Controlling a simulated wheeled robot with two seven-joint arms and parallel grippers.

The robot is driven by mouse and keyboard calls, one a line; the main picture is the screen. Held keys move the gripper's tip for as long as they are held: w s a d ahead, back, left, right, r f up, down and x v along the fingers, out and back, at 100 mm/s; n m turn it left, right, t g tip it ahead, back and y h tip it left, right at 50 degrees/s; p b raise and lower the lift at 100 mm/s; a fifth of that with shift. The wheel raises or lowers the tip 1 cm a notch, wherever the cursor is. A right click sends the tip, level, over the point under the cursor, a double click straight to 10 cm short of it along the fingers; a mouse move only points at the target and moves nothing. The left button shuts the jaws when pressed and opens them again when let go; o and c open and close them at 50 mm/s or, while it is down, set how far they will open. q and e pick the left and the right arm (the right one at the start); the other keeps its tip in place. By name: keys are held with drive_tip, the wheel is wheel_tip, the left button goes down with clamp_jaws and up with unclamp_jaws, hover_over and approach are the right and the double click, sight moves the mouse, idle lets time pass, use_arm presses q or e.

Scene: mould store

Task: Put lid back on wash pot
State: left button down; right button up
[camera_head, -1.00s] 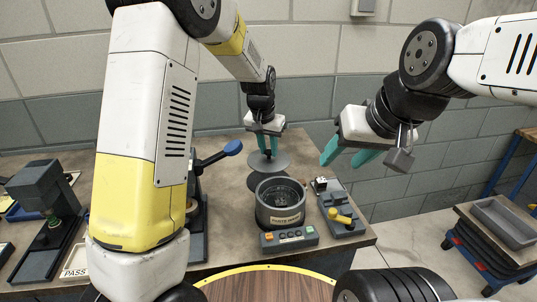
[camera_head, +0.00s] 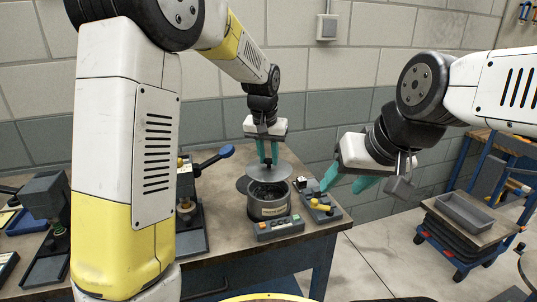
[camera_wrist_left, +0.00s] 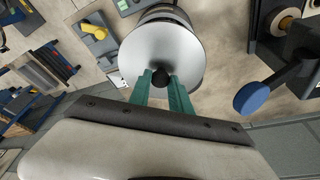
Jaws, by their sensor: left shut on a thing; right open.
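The grey round lid (camera_head: 284,170) hangs in my left gripper (camera_head: 267,162), which is shut on its dark knob (camera_wrist_left: 160,77). The lid is over the back part of the wash pot (camera_head: 270,210), and the pot's dark inside shows below its front edge. In the left wrist view the lid (camera_wrist_left: 165,48) covers most of the pot (camera_wrist_left: 170,15). Whether the lid touches the rim is unclear. My right gripper (camera_head: 345,182) is open and empty, above and right of the pot.
A blue-handled press (camera_head: 212,160) stands to the left. A grey tray (camera_head: 465,212) lies on a cart at the right.

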sight(268, 169)
use_arm(q)
drive_tip(key=shift+f, duration=2.75)
drive_tip(key=shift+f, duration=0.15)
drive_tip(key=c, duration=0.6)
unclamp_jaws()
drive_tip(key=shift+r, duration=3.5)
drive_tip(key=shift+c, duration=0.3)
clamp_jaws()
